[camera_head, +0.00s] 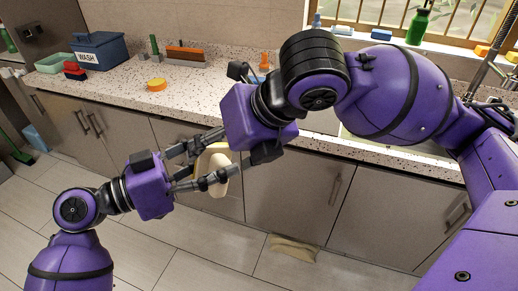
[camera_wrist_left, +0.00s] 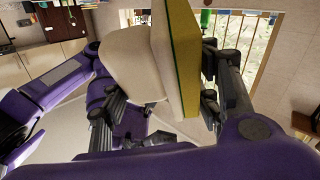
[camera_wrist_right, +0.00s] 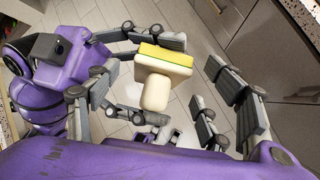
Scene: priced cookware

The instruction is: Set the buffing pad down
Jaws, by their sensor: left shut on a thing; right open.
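The buffing pad shows in the head view (camera_head: 214,168) as a cream block held off the floor, in front of the cabinets. In the right wrist view (camera_wrist_right: 165,64) it has a yellow face, a thin green layer, a cream body and a rounded cream knob. It is large and close in the left wrist view (camera_wrist_left: 178,62). My left gripper (camera_head: 222,160) is shut on the pad, fingers on either side. My right gripper (camera_wrist_right: 160,85) is open, its fingers spread around the pad's area; I cannot tell whether they touch it. In the head view its fingers are partly hidden.
A green bottle (camera_head: 418,26) stands on the sill. Open counter lies around the disc.

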